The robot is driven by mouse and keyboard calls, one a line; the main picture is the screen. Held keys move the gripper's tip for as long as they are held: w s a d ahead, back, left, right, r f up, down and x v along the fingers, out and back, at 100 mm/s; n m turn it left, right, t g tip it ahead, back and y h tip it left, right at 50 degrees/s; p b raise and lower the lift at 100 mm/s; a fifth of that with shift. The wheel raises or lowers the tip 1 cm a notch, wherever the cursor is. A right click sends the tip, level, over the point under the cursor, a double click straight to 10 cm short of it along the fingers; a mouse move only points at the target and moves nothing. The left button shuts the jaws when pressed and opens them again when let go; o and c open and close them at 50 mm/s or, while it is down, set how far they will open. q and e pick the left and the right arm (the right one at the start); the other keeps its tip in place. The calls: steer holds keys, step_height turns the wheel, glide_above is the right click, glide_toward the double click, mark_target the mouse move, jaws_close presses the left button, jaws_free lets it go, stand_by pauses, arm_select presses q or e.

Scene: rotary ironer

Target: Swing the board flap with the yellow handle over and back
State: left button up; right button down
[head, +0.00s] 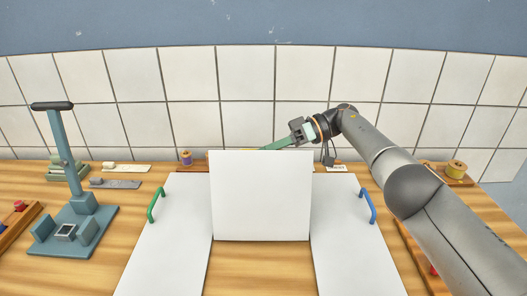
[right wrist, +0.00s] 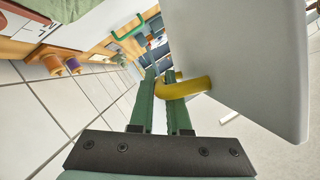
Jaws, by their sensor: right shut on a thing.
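The white middle flap (head: 261,195) stands about upright between two flat white panels. In the right wrist view the yellow handle (right wrist: 190,88) sticks out from the flap's face (right wrist: 235,55). My right gripper (right wrist: 161,75) has its green fingers shut on the yellow handle. In the head view my right arm reaches in from the right, and its green fingers (head: 285,143) pass behind the flap's top edge. My left gripper is not in view.
The left panel (head: 165,235) has a green handle (head: 155,205). The right panel (head: 352,245) has a blue handle (head: 368,205). A blue-grey stand (head: 72,170) is on the left of the wooden table. A spool (head: 457,168) stands at back right. A tiled wall is behind.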

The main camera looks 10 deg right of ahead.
steer(key=shift+w+d, duration=0.1)
steer(key=shift+w, duration=0.05)
stand_by(0.4)
steer(key=c, duration=1.3)
jaws_free()
steer(key=shift+o, duration=0.7)
steer(key=shift+w+f, duration=0.1)
